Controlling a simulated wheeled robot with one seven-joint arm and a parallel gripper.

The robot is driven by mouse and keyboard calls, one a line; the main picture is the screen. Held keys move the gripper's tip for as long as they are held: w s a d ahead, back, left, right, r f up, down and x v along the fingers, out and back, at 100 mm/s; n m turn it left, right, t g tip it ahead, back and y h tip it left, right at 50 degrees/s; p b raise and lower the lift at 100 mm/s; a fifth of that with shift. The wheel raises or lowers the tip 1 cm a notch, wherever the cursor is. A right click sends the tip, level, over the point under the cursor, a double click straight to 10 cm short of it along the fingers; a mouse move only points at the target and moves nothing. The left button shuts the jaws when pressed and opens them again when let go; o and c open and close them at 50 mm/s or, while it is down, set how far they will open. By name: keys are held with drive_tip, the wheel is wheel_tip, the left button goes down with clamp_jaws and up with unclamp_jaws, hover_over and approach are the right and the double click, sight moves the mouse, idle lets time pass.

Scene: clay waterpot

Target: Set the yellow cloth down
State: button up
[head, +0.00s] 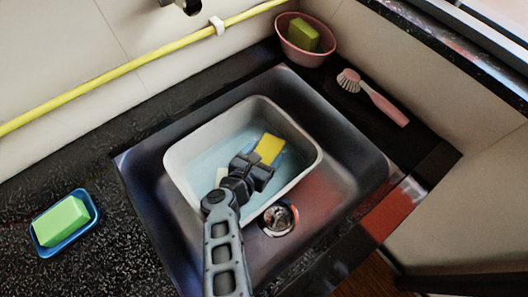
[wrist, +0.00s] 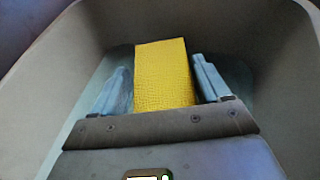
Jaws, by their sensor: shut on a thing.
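The yellow cloth (head: 269,148), a flat textured rectangle, is inside the pale basin (head: 190,148) in the sink. My gripper (head: 257,163) reaches down into the basin and is shut on the near end of the cloth. In the wrist view the cloth (wrist: 163,75) lies between the two grey-blue fingers and extends beyond them. The basin wall (wrist: 270,40) curves around it. The basin holds bluish water or has a bluish floor. I cannot tell whether the cloth touches the bottom.
The basin stands in a dark metal sink (head: 345,165) with a drain (head: 279,218) at front right. A green soap (head: 61,221) sits in a blue dish (head: 94,214) at left. A pink bowl (head: 290,45) with a green sponge (head: 303,35) and a pink brush (head: 375,97) are behind.

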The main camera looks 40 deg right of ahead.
drive_tip(key=o, duration=1)
drive_tip(key=shift+r+p, duration=0.8)
drive_tip(key=shift+p, duration=0.2)
drive_tip(key=b+v, duration=0.1)
drive_tip(key=v, duration=0.6)
drive_tip(key=shift+a+b, duration=0.2)
drive_tip(key=shift+b, duration=0.15)
drive_tip(key=shift+s, duration=0.1)
